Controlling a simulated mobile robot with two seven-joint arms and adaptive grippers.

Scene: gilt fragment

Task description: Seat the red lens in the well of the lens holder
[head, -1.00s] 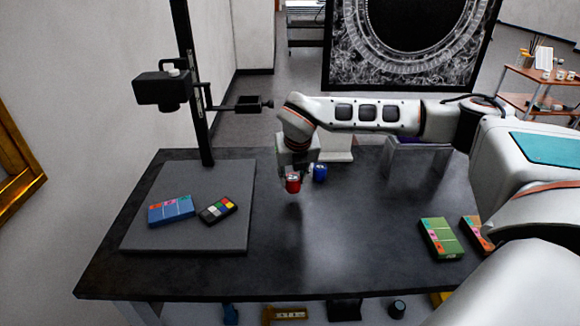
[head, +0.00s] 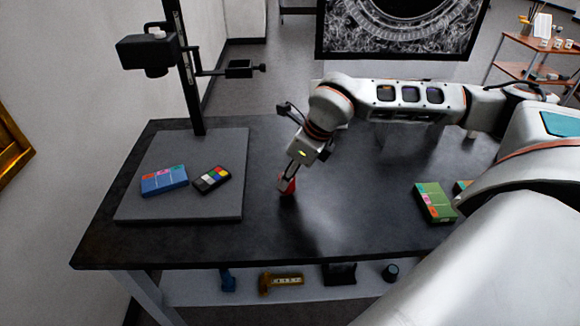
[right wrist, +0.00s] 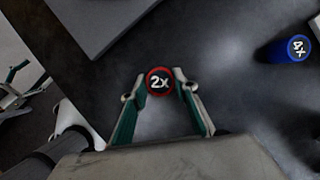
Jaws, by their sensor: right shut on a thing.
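The red lens (head: 289,187), a short cylinder marked 2x, is held between the fingertips of my right gripper (head: 286,180) over the middle of the dark table. In the right wrist view the red lens (right wrist: 159,81) sits between the two fingers of my right gripper (right wrist: 160,88), its marked top facing the camera. Whether its base touches the table is unclear. The lens holder (head: 240,69) appears to be the dark bracket on the upright post, behind and left of the lens. Its well cannot be made out. What looks like part of my left gripper (right wrist: 18,88) shows at the wrist view's left edge.
The post (head: 185,65) carries a dark camera-like head (head: 150,52) and rises from a grey base (head: 215,204). A blue box (head: 164,181) and a colour chart (head: 212,179) lie there. A blue 4x lens (right wrist: 290,48) stands apart. A green box (head: 435,201) lies right.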

